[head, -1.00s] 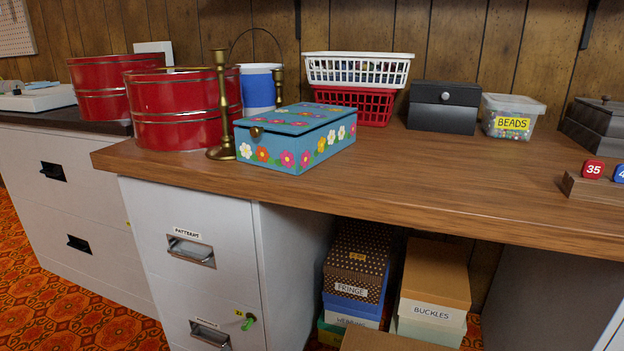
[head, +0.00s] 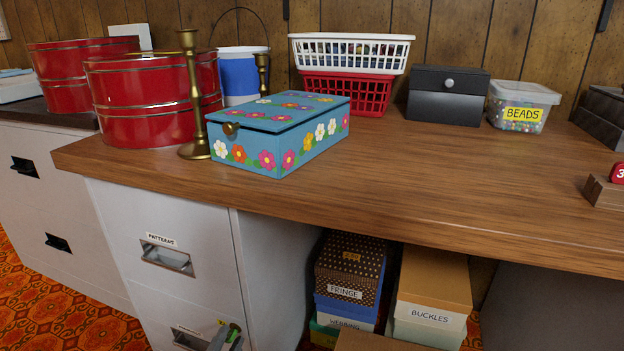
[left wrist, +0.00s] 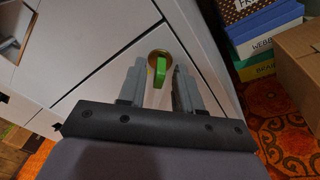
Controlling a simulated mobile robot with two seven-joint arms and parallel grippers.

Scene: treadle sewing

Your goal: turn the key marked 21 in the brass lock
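A green key (left wrist: 160,72) sits in the round brass lock (left wrist: 158,56) on the front of the white filing cabinet (head: 170,219). A bit of the key (head: 235,328) also shows at the bottom of the head view, beside a small yellow tag (head: 221,323) whose number is too small to read. My left gripper (left wrist: 159,88) is open, with one finger on each side of the green key's near end. I cannot tell whether either finger touches it. The gripper (head: 225,338) shows low in the head view, at the lower drawer. My right gripper is not in view.
The wooden worktop (head: 430,185) overhangs the cabinet and bears a flowered blue box (head: 262,160) and a brass candlestick (head: 194,100). The drawer handle (head: 167,258) juts out above. Boxes marked FRINGE (head: 345,275) and BUCKLES (head: 432,290) stand right of the cabinet.

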